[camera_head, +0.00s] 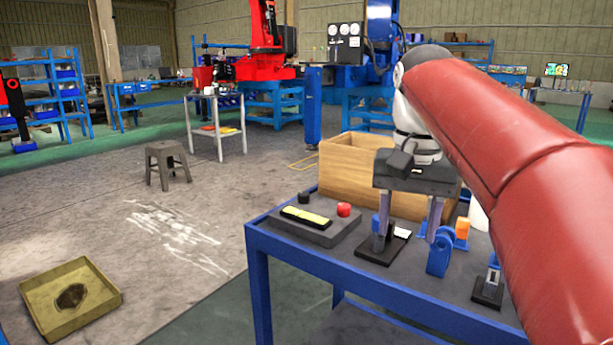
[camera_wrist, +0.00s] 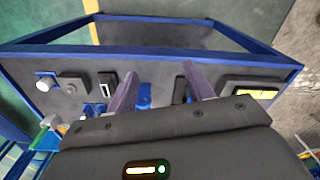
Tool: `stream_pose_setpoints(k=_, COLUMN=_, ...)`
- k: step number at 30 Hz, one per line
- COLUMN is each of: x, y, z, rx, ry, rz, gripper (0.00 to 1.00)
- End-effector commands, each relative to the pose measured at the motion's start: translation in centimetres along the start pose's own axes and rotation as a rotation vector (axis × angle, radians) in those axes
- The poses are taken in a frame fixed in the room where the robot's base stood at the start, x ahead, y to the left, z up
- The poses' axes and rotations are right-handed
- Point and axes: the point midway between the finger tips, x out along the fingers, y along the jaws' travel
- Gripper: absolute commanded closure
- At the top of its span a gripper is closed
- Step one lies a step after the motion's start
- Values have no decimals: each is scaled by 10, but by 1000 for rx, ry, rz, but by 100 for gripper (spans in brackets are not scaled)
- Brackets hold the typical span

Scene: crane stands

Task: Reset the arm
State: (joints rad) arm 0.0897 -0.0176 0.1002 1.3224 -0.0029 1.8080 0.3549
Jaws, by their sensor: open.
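My gripper (camera_head: 407,226) hangs from my red and white arm over the blue-framed table (camera_head: 375,294), with its two fingers pointing down. In the head view, a black stand (camera_head: 372,252) is by the left finger and a blue bracket (camera_head: 440,258) is by the right finger. I cannot tell if either finger touches them. In the wrist view the two fingers (camera_wrist: 158,80) are spread above the tabletop, with the blue bracket (camera_wrist: 145,94) partly hidden between them.
A grey block (camera_head: 319,232) with a yellow-and-black bar and a red knob (camera_head: 344,209) sits at the table's left. A stool (camera_head: 166,155) stands on open floor.

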Motion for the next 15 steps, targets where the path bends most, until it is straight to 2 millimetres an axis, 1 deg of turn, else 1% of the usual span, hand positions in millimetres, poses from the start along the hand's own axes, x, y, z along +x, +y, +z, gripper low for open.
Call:
stream_pose_setpoints(k=8, x=17, y=5, z=20, rx=-48, ry=64, rz=-13, gripper=48)
stream_pose_setpoints(k=11, x=28, y=8, z=30, rx=-72, ry=96, rz=-19, gripper=48)
stream_pose_setpoints(k=15, x=49, y=15, z=48, rx=-116, ry=154, rz=-30, gripper=48)
